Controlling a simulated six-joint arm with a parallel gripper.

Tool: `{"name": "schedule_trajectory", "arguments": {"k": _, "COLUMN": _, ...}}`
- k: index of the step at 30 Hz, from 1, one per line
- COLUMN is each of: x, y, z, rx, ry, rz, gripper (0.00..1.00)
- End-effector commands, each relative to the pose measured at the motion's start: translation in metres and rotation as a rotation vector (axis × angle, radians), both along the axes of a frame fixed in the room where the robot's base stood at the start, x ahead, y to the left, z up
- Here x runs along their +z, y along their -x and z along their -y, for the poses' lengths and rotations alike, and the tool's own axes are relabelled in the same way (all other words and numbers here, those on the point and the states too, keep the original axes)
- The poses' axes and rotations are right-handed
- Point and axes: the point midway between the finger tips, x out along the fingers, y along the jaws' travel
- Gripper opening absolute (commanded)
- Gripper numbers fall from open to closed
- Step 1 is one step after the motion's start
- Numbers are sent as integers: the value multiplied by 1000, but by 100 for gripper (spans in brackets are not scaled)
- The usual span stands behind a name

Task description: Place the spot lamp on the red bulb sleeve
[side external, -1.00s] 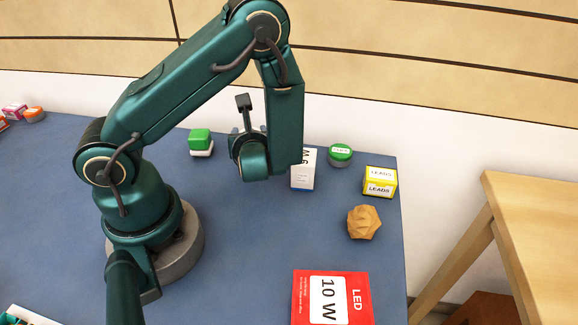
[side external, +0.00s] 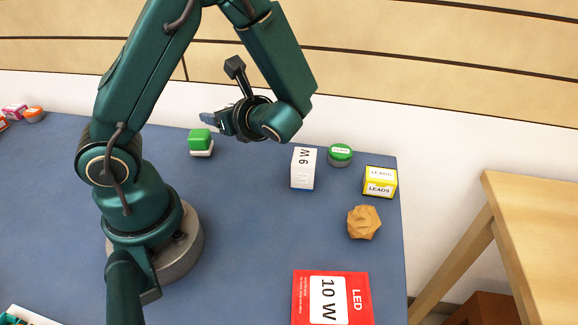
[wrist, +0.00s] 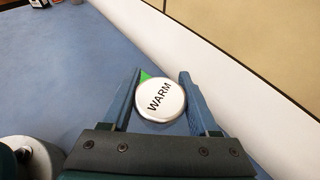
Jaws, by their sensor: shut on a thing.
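A white round disc marked WARM, which looks like the face of the spot lamp (wrist: 160,99), sits between the two fingers of my gripper (wrist: 160,78) in the wrist view. The gripper is shut on it. In the side view my gripper (side external: 209,118) points left above the back of the blue table, and the lamp cannot be made out there. The red bulb sleeve (side external: 360,304) is a flat red box marked LED 10 W at the table's front right, well away from the gripper.
A green and white block (side external: 201,142) stands just below my gripper in the picture. To the right are a white 9 W or 6 W box (side external: 303,168), a green round tin (side external: 340,153), a yellow LEADS box (side external: 380,181) and a tan faceted lump (side external: 363,222). The middle of the blue table (side external: 250,230) is clear.

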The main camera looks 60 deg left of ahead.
Motion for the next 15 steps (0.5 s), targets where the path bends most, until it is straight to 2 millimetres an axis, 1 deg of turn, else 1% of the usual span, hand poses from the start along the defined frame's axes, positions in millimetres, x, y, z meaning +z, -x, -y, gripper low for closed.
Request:
{"name": "schedule_trajectory", "arguments": {"k": 1, "x": -3, "y": 12, "z": 4, "rx": 119, "ry": -1, "rz": -1, "gripper": 3}}
{"name": "schedule_trajectory", "arguments": {"k": 5, "x": -10, "y": 43, "z": 25, "rx": 437, "ry": -2, "rz": -2, "gripper": 3}}
{"name": "schedule_trajectory", "arguments": {"k": 8, "x": -14, "y": 62, "z": 49, "rx": 686, "ry": -2, "rz": -2, "gripper": 3}}
{"name": "schedule_trajectory", "arguments": {"k": 9, "x": -15, "y": 68, "z": 61, "rx": 783, "ry": -2, "rz": -1, "gripper": 3}}
{"name": "schedule_trajectory", "arguments": {"k": 11, "x": -16, "y": 75, "z": 79, "rx": 929, "ry": -3, "rz": -1, "gripper": 3}}
{"name": "schedule_trajectory", "arguments": {"k": 12, "x": -16, "y": 78, "z": 93, "rx": 1023, "ry": -3, "rz": -1, "gripper": 3}}
{"name": "schedule_trajectory", "arguments": {"k": 14, "x": -15, "y": 81, "z": 113, "rx": 1161, "ry": -3, "rz": -1, "gripper": 3}}
{"name": "schedule_trajectory", "arguments": {"k": 15, "x": -14, "y": 82, "z": 126, "rx": 1251, "ry": -4, "rz": -1, "gripper": 3}}
